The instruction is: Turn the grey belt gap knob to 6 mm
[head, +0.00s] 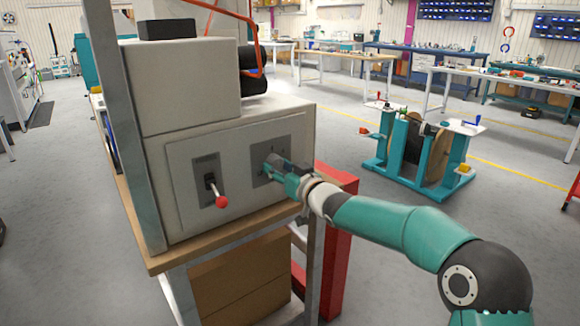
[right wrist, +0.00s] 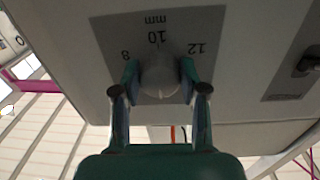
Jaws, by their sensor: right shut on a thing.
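The grey belt gap knob (right wrist: 159,76) is on a dark grey scale plate (right wrist: 180,25) in the right wrist view. The plate reads upside down there, with 8, 10, 12 and mm showing. The other marks are hidden, and I cannot tell for sure which number the knob points to. My right gripper (right wrist: 159,88) is shut on the knob, with one finger on each side. In the head view the right gripper (head: 280,166) reaches the plate (head: 292,146) on the machine's front and mostly covers the knob. My left gripper is out of view.
A lever switch with a red ball end (head: 221,201) is left of the knob plate on the same light grey machine (head: 160,200). A grey metal post (head: 128,130) rises at the left. A red post (head: 338,240) stands under my right arm.

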